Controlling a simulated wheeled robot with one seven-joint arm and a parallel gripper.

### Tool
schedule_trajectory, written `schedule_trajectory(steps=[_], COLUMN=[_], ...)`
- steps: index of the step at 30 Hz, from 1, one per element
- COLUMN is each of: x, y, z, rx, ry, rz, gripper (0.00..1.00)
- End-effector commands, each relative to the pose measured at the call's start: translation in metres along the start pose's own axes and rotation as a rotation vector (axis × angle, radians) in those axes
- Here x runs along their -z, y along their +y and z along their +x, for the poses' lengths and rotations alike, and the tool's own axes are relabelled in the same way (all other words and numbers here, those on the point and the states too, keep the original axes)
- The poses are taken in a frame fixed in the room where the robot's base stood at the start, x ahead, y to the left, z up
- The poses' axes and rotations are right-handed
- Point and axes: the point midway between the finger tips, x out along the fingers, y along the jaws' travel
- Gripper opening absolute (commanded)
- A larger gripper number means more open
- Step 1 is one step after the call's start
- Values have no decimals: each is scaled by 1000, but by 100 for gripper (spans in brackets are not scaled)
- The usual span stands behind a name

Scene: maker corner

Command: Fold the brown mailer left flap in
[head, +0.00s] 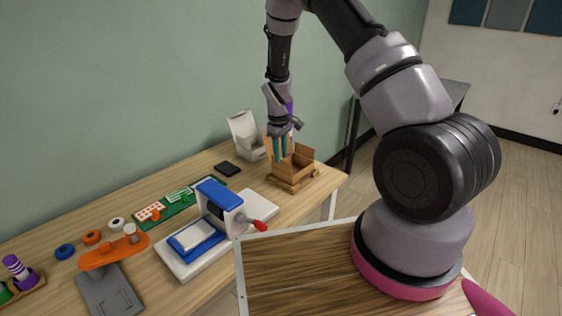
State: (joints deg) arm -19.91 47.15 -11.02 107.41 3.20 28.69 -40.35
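The brown mailer (296,164) is an open cardboard box near the far right end of the workbench. Its upright panels and flaps stand open, and its inside partly shows. My gripper (280,157) points down at the left side of the mailer, its teal fingers in front of the left flap area. The fingers hide part of that flap, so I cannot tell whether they touch it. The fingers look close together, but the gap between them is too small to read.
A white open box (246,138) stands just behind and left of the mailer. A black flat item (228,169) lies to the left. A blue and white press with a red handle (217,214) stands nearer. An orange-topped device (113,252) and tape rolls fill the left end.

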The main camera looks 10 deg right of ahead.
Motion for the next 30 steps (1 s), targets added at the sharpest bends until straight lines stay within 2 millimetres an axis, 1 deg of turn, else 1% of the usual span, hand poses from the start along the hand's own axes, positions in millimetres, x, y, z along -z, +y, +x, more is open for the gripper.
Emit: schedule_trajectory(steps=[1,3,6,10,17,20,30], x=[-1,0,0,0,0,0,0], y=[0,0,0,0,0,0,0], z=[9,18,26,31,32,31,31], rx=[0,1,0,0,0,0,0], ry=[-2,-1,0,1,1,1,1], rz=[0,1,1,1,1,1,1], gripper=[33,33,33,33,33,0,0])
